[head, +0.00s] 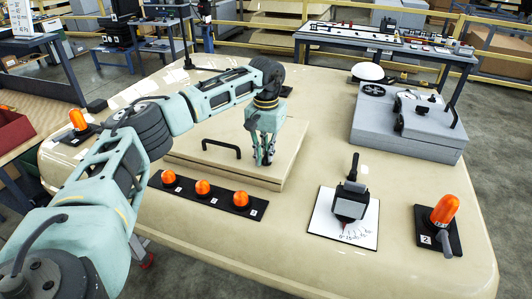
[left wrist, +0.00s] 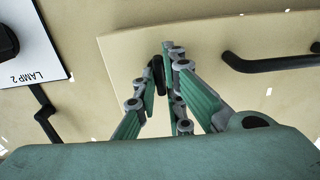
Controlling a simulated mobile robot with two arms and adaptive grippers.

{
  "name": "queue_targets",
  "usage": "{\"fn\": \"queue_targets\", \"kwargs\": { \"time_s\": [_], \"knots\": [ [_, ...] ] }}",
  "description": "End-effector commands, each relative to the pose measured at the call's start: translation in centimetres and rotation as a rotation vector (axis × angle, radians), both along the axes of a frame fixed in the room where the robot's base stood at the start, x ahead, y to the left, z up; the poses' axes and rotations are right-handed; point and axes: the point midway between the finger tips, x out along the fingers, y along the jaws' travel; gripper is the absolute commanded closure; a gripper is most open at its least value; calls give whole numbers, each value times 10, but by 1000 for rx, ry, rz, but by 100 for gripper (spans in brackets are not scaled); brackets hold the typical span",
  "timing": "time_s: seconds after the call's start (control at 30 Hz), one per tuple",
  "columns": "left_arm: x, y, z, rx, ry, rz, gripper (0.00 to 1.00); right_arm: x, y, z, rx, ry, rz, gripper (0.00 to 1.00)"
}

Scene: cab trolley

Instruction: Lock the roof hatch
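The roof hatch (head: 292,138) is a raised beige panel in the middle of the beige roof, lying flat. A black bar handle (head: 222,147) stands on it, and this handle also shows at the right of the left wrist view (left wrist: 262,65). My left gripper (head: 264,160) points down over the hatch's right part, to the right of the handle. In the left wrist view its fingers (left wrist: 162,68) come together around a small dark upright piece (left wrist: 158,76), which looks like a latch knob. The fingers hide most of it. My right gripper is not in view.
Several orange lamps sit on a black strip (head: 213,190) in front of the hatch. A lever on a white dial plate (head: 343,218) and another orange lamp (head: 444,211) stand at the right front. A grey box (head: 410,122) is at the back right.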

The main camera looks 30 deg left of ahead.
Motion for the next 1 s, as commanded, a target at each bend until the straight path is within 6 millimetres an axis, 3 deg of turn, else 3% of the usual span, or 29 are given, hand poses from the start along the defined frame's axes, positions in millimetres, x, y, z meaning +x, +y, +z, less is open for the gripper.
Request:
{"fn": "queue_targets", "kwargs": {
  "time_s": [0.2,0.57,0.67,1.0],
  "knots": [
    [1,0,1,0,-3,1,73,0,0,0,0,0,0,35],
    [0,0,5,-1,-1,1,73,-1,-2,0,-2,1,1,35],
    [1,0,17,-2,-2,1,73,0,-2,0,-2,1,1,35],
    [1,0,88,0,-4,1,73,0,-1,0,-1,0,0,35]
  ]
}}
